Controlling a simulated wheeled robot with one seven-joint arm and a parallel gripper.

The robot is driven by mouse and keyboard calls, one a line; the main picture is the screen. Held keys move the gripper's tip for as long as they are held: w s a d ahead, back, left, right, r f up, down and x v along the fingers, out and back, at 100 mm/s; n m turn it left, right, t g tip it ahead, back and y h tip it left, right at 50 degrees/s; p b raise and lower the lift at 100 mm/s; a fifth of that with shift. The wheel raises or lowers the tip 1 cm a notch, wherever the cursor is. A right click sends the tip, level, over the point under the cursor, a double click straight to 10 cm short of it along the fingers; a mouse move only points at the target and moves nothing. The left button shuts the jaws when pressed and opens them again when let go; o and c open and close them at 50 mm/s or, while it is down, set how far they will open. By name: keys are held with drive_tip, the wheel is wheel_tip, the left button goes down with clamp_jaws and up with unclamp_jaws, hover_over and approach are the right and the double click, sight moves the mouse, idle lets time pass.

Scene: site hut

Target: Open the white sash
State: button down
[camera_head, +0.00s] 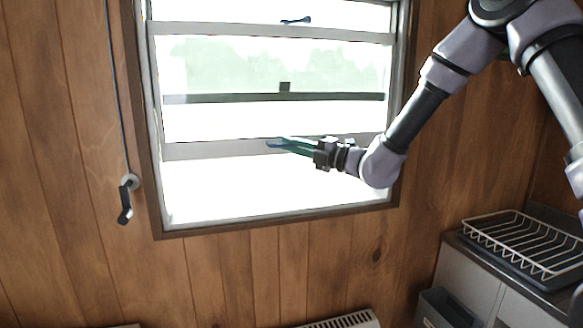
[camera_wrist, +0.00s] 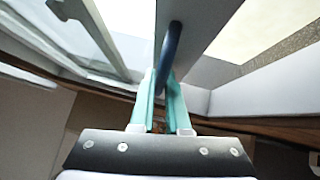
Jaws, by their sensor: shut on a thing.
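The white sash (camera_head: 215,149) is in the window, seen in the head view, with its bottom rail well above the sill and a bright gap between them. A blue handle (camera_head: 274,144) is on this rail. My gripper (camera_head: 284,144) reaches in from the right and its green fingers are shut on the handle. In the wrist view, the blue handle (camera_wrist: 168,48) runs between the fingertips of my gripper (camera_wrist: 163,88), against the pale rail (camera_wrist: 195,45). The fingers hide part of the handle.
A second blue handle (camera_head: 296,20) shows higher in the window. A dark bar (camera_head: 220,98) crosses the window. A black crank (camera_head: 126,200) hangs on the wood wall at left. A wire dish rack (camera_head: 520,240) stands on the counter at right. A heater grille (camera_head: 345,320) is below.

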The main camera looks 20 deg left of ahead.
drive_tip(key=shift+r, duration=0.9)
drive_tip(key=c, duration=0.9)
unclamp_jaws()
drive_tip(key=v, duration=1.1)
